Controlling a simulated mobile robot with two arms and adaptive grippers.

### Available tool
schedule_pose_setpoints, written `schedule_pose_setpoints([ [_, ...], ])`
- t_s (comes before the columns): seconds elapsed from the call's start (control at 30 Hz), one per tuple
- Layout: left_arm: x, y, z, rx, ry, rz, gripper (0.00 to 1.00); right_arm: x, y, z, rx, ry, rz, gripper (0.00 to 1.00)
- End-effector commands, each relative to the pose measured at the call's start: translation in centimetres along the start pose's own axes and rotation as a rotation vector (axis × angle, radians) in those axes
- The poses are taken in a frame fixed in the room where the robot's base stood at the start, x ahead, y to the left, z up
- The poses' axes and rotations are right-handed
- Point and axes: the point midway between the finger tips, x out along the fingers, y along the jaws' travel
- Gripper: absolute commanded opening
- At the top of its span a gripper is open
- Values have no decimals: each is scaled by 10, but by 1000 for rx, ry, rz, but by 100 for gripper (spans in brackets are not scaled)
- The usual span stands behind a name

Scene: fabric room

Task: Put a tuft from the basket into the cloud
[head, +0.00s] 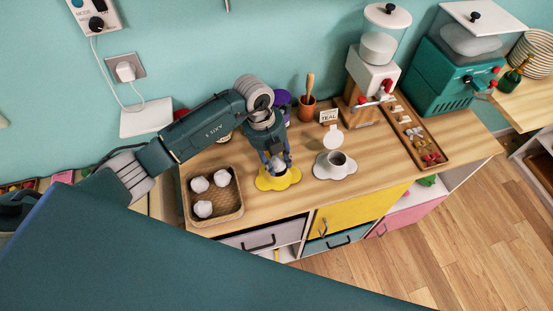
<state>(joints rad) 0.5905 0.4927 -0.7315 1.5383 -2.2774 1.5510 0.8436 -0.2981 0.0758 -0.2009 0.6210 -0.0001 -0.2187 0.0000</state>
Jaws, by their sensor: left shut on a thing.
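The woven basket (236,213) sits at the left of the wooden counter with three white tufts (203,208) in it. A yellow cloud-shaped piece (290,181) lies flat to the right of the basket. My left gripper (278,167) points down over the yellow cloud, shut on a white tuft (277,163) that is mostly hidden by the fingers. Whether the tuft touches the cloud I cannot tell. My right gripper is out of view.
A wooden tray (411,124) of small pieces and a teal machine (455,75) are to the right. The counter's front edge is clear.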

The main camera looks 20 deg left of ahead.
Motion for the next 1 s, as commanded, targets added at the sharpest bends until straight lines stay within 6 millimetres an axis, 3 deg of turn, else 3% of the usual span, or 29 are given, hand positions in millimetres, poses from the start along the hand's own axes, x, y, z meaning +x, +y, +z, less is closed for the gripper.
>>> schedule_pose_setpoints([
  [0.27, 6, 4, -1, -3, 2, 7, 28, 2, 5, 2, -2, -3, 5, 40],
  [0.4, 6, 4, -1, -4, 2, 8, 56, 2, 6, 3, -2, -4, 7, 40],
  [0.77, 2, 3, 0, -3, 1, 6, 57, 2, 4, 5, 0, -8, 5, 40],
  [1.0, -36, 4, 2, -2, -4, 6, 57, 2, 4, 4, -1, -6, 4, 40],
])
